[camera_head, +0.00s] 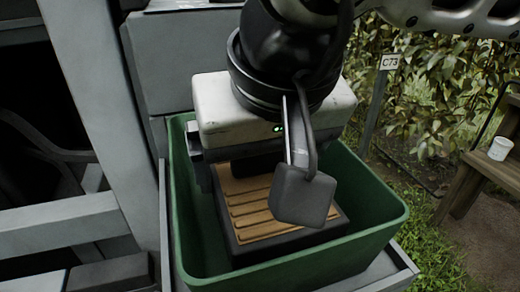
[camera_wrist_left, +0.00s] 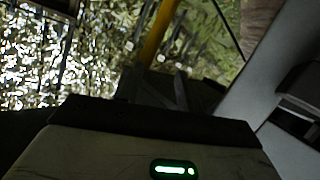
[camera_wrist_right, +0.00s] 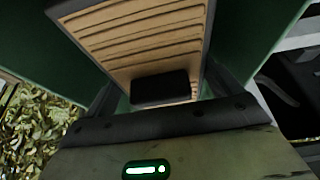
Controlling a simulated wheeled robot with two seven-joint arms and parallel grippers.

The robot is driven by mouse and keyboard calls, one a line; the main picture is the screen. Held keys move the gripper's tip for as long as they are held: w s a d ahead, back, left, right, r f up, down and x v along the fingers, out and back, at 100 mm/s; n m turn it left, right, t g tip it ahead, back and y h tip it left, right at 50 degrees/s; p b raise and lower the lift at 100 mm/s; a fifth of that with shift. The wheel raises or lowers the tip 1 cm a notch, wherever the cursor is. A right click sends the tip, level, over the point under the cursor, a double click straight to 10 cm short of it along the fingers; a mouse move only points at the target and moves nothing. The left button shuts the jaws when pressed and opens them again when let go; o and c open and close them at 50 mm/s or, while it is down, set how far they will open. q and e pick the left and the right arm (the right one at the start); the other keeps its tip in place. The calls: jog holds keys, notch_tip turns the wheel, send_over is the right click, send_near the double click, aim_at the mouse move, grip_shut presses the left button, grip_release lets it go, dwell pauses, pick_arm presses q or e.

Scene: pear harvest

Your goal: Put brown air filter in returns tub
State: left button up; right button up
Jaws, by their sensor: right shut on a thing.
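The brown air filter (camera_head: 245,205) has a tan pleated face and a dark frame. It is inside the green tub (camera_head: 370,240), below the rim at least in part. My right gripper (camera_head: 262,165) reaches down into the tub from above and is shut on the filter. The right wrist view shows the filter's pleated face (camera_wrist_right: 150,40) and a dark finger pad (camera_wrist_right: 160,87) against it. Whether the filter touches the tub floor is hidden. My left gripper is not in the head view; its body (camera_wrist_left: 150,150) shows in the left wrist view, fingertips unclear.
The tub sits in a grey metal frame (camera_head: 400,275). Grey posts and rails (camera_head: 85,110) stand at the left. A wooden bench (camera_head: 480,165) with a white cup (camera_head: 500,148) is at the right. A C73 sign (camera_head: 390,62) stands before leafy plants.

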jog(key=shift+f, duration=1.1)
pick_arm(q)
jog(key=shift+w+d, duration=0.1)
jog(key=shift+d, duration=0.05)
pick_arm(e)
jog(key=shift+f+b, duration=0.2)
jog(key=shift+b, duration=0.2)
jog(key=o, duration=0.9)
jog(key=shift+r, duration=0.1)
pick_arm(q)
jog(key=shift+r, duration=0.25)
